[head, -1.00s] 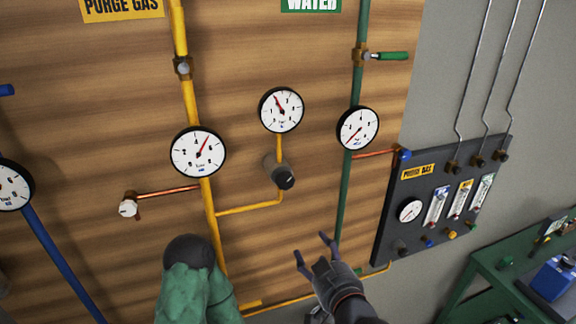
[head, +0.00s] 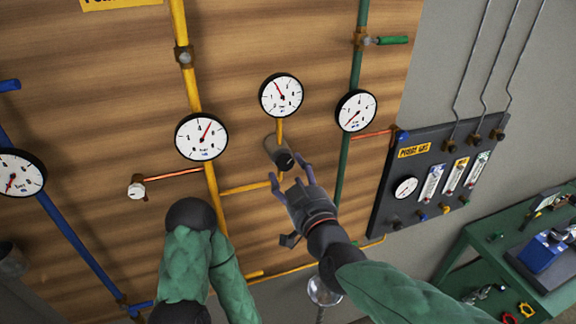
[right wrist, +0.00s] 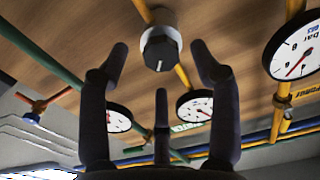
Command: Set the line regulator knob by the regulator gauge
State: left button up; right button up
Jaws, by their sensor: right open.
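The line regulator knob (head: 285,161) is a dark round cap on a grey body, on a yellow branch pipe. In the right wrist view the knob (right wrist: 160,50) shows a pale mark on its dark face. The regulator gauge (head: 281,95) is white with a black rim, directly above the knob; its red needle points up and left. It also shows in the right wrist view (right wrist: 195,106). My right gripper (head: 291,168) is open, its fingers pointing at the knob from just below, with no visible contact. My left gripper is not in view; only my left arm shows.
A larger gauge (head: 201,137) sits on the yellow pipe to the left, and another gauge (head: 356,110) on the green pipe to the right. A dark flowmeter panel (head: 415,215) and a green bench (head: 455,245) stand farther right.

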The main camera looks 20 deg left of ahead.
aim_at(285, 162)
jog(key=shift+x, duration=1.45)
jog(key=shift+s+f, duration=0.1)
jog(key=c, duration=1.1)
